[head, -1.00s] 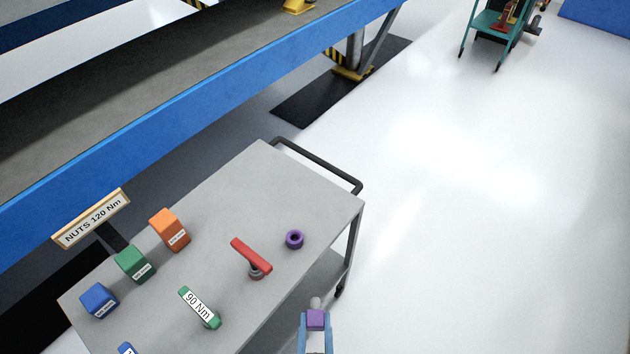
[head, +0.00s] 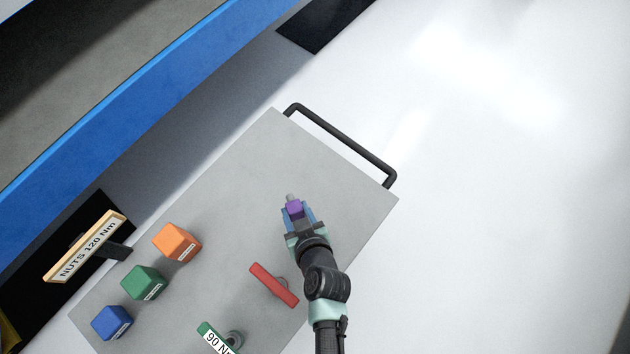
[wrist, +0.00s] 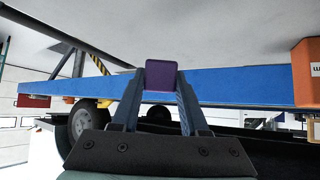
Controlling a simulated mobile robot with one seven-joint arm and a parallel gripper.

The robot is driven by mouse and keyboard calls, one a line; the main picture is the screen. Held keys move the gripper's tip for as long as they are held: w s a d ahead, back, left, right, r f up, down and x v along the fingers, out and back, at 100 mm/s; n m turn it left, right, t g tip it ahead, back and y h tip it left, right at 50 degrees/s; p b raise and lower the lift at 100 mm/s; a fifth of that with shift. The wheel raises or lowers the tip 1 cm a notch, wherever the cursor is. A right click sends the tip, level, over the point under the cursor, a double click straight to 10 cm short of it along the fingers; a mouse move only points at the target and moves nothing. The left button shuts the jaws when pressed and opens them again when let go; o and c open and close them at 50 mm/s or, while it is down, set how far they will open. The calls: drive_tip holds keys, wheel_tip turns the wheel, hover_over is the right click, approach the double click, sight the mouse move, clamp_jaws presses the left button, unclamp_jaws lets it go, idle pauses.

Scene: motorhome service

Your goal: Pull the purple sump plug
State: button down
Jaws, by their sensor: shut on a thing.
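The purple plug (head: 295,208) is a small purple block with a short grey tip pointing away from my gripper. My gripper (head: 296,212) is shut on it, over the far part of the grey trolley top (head: 335,190). I cannot tell how high above the top it is. In the wrist view, the purple block (wrist: 161,75) sits between the two blue fingertips (wrist: 160,82). A purple ring that stood on the trolley top earlier does not show now; my arm covers about that spot.
A red-handled tool (head: 273,284) and a green "90 Nm" tool (head: 214,338) stand left of my arm. Orange (head: 176,242), green (head: 142,283) and blue (head: 111,322) blocks line the left side by a "NUTS 120 Nm" sign (head: 88,250). A black handle (head: 345,145) edges the trolley.

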drive_tip(key=shift+s+a+f+n+g+y+p, duration=0.1)
drive_tip(key=shift+s+a+n+g+y+p, duration=0.15)
drive_tip(key=shift+n+g, duration=0.3)
drive_tip(key=shift+s+a+n+g+y+p, duration=0.1)
drive_tip(key=shift+a+n+g+p, duration=0.15)
drive_tip(key=shift+n+g, duration=0.3)
drive_tip(key=s+d+r+n+g+h+p, duration=0.5)
drive_tip(key=d+n+g+h+p, duration=0.1)
drive_tip(key=n+h, duration=0.3)
drive_tip(key=shift+s+r+n+g+p, duration=0.15)
drive_tip(key=shift+s+n+g+p, duration=0.2)
drive_tip(key=shift+g+p, duration=0.3)
drive_tip(key=shift+w+a+r+p, duration=0.1)
drive_tip(key=shift+r+p, duration=0.1)
drive_tip(key=shift+p, duration=0.15)
wheel_tip(320, 180, down, 6)
drive_tip(key=b, duration=0.4)
drive_tip(key=shift+b, duration=0.35)
drive_tip(key=shift+f, duration=0.25)
